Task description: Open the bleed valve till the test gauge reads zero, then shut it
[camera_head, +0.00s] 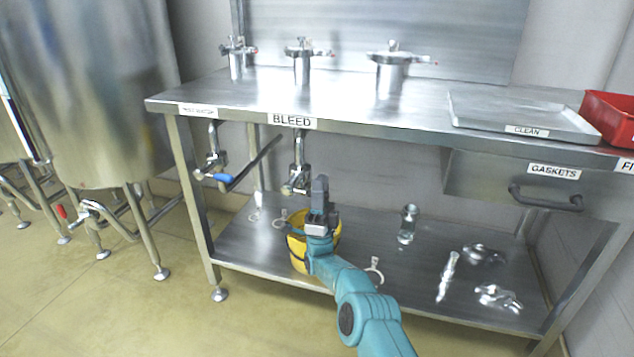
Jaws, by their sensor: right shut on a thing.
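The bleed valve (298,178) is a metal valve on a pipe below the bench edge, under the label BLEED (292,121). My right gripper (320,186) comes up from below, just right of the valve body, with its jaws shut on the valve's handle. The jaws cover the handle, so its angle cannot be told. I cannot pick out the test gauge or any reading. My left gripper is not in view.
A second valve with a blue handle (224,178) hangs to the left. A yellow bucket (299,256) stands on the lower shelf (375,240) below the bleed valve. Loose fittings lie on the shelf at right. A gasket drawer (490,180) is under the bench.

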